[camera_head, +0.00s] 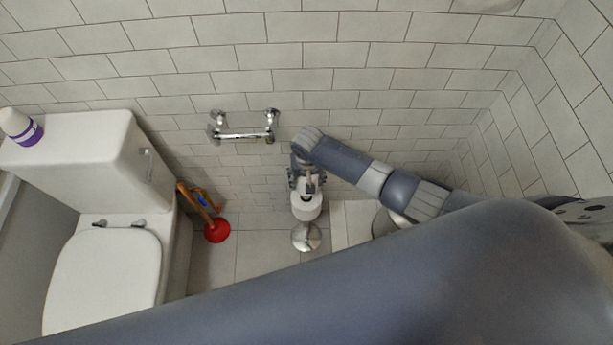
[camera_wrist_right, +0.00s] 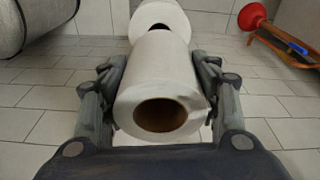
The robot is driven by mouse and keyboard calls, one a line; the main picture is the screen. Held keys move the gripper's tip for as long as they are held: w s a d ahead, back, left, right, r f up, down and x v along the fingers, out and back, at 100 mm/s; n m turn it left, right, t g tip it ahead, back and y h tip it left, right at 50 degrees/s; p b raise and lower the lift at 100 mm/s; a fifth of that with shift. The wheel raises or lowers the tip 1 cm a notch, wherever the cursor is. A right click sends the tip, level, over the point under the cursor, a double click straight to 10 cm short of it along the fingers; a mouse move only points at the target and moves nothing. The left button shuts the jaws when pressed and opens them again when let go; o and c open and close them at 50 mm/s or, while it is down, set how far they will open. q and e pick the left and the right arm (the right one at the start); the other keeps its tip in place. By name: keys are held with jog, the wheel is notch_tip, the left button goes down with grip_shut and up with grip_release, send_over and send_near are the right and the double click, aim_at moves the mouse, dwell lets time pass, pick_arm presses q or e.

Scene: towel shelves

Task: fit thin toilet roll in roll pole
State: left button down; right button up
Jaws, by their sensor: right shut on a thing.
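My right gripper (camera_head: 306,183) is shut on a white toilet roll (camera_head: 306,210), with a finger on either side. In the right wrist view the held roll (camera_wrist_right: 162,75) shows its brown core opening towards the camera. A second white roll (camera_wrist_right: 160,16) shows just beyond its far end; I cannot tell whether they touch. In the head view, a round chrome base (camera_head: 306,239), seemingly that of the roll pole, stands on the floor just below the held roll in the picture. The pole itself cannot be made out. My left gripper is not in view.
A chrome wall holder (camera_head: 240,136) is on the tiled wall. A red plunger (camera_head: 217,231) stands left of the base, beside the white toilet (camera_head: 103,270). A metal bin (camera_head: 383,223) is to the right. One of my arm links covers the lower head view.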

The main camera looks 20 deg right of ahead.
aim_at(306, 179)
notch_tip(306, 179, down, 8)
jog(key=b, duration=0.5)
jog(key=shift+b, duration=0.3)
dwell(2.0)
jog(key=o, duration=1.2)
jog(key=shift+r, duration=0.15)
jog(key=r, duration=0.4)
jog(key=s+r, duration=0.1)
jog(key=r, duration=0.6)
jog(key=shift+s+a+r, duration=0.2)
jog(key=shift+s+r, duration=0.1)
jog(key=shift+s, duration=0.1)
